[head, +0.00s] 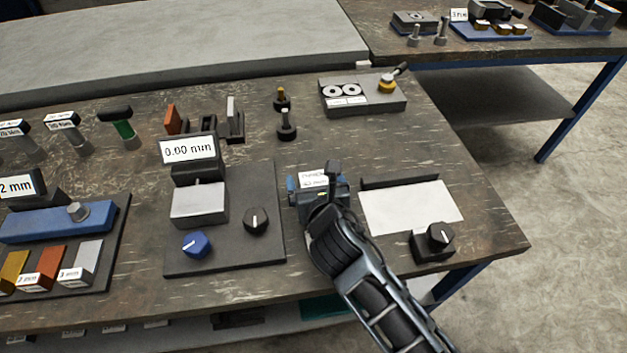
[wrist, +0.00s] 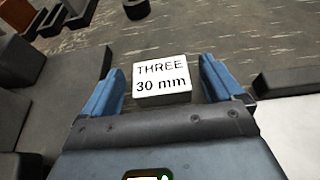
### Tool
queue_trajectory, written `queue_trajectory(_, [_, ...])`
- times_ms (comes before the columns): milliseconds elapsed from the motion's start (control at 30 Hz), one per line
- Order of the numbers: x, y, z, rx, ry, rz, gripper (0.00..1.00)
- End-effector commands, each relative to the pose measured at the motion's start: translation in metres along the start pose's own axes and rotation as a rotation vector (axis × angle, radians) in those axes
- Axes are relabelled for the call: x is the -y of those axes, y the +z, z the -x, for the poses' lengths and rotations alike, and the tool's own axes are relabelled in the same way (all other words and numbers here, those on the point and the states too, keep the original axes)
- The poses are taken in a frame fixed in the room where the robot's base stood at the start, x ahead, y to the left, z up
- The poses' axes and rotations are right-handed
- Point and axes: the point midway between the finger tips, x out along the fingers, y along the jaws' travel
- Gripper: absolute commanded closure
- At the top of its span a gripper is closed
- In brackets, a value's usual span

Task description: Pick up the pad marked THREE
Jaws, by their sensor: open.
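In the head view my gripper (head: 318,188) is over the bench, between the gauge with the "0.00 mm" display and a white sheet. The pad's white label (head: 313,180) shows there beside the gripper, partly hidden by it. I cannot tell how far down the fingers reach around the pad.
The gauge base (head: 265,190) with its display (head: 188,149) and knobs is close on the left. A white sheet (head: 415,206) and a black knob box (head: 435,241) are close on the right.

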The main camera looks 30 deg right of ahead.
Motion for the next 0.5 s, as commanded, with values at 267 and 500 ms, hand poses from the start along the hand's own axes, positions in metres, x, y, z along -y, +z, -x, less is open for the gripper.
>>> queue_trajectory(267, [0.0005, -0.0003, -0.0133, 0.0, -0.001, 0.0, 0.06])
queue_trajectory(500, [0.0004, -0.0004, -0.0129, -0.001, 0.0, 0.0, 0.19])
